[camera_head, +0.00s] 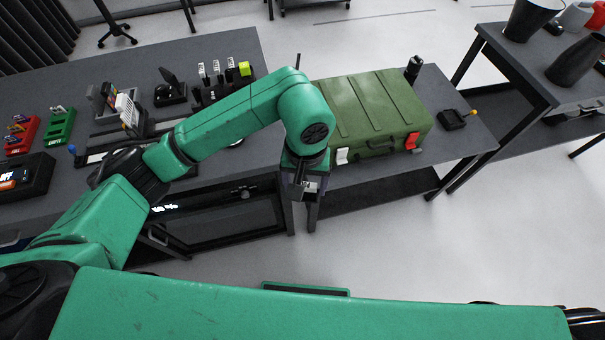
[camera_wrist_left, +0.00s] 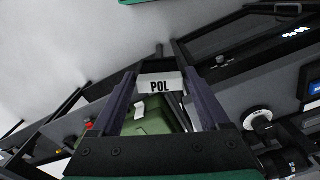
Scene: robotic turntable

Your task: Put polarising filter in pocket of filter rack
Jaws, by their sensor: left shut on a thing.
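My left gripper (camera_head: 305,190) hangs in front of the table edge, left of the green case. In the left wrist view its two fingers (camera_wrist_left: 160,88) are closed on the polarising filter, whose white tab (camera_wrist_left: 160,85) reads "POL". In the head view the filter is too small and dark to make out. A black holder (camera_head: 222,88) with several upright white-labelled pieces stands on the left table behind my arm. It looks like the filter rack, but its pockets are too small to tell apart. My right gripper is not in view.
A green case (camera_head: 375,112) with a red latch fills much of the right table, close to my left gripper. Open floor lies in front.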

